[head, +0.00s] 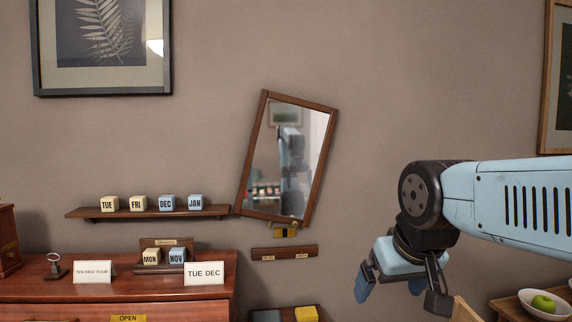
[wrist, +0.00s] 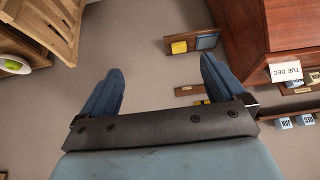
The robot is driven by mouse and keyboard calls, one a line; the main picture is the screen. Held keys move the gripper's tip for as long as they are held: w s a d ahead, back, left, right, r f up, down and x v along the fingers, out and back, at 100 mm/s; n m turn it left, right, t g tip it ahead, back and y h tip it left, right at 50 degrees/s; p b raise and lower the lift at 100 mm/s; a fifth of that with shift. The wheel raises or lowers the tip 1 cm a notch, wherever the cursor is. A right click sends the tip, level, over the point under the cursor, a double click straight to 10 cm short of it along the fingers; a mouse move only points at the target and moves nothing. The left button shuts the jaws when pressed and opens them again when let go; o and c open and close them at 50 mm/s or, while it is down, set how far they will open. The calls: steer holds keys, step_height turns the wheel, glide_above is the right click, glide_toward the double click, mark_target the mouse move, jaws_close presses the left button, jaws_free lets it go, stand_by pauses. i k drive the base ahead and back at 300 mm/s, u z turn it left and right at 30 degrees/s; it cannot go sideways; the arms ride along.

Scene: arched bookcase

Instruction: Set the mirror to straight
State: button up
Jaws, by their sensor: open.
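The mirror (head: 289,160) has a brown wooden frame and hangs on the wall in the middle of the head view. It is tilted clockwise, its top leaning to the right. A small yellow piece (head: 286,232) shows at its lower edge. Below is a wooden strip (head: 284,252) with two small labels. My gripper (head: 400,291) is open and empty, pointing down, to the right of the mirror and lower than it, apart from it. In the wrist view my gripper (wrist: 162,68) shows both blue fingers spread with nothing between. I cannot make out the mirror there.
A wall shelf (head: 150,212) with lettered blocks is left of the mirror. Below it stands a wooden cabinet (head: 120,287) with cards on top. A bowl (head: 545,304) with a green apple (head: 543,303) is at the lower right.

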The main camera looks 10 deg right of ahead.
mark_target(287, 151)
steer(key=z, duration=1.45)
steer(key=k, duration=1.45)
steer(key=u, duration=0.35)
steer(key=i, duration=1)
steer(key=u, duration=0.05)
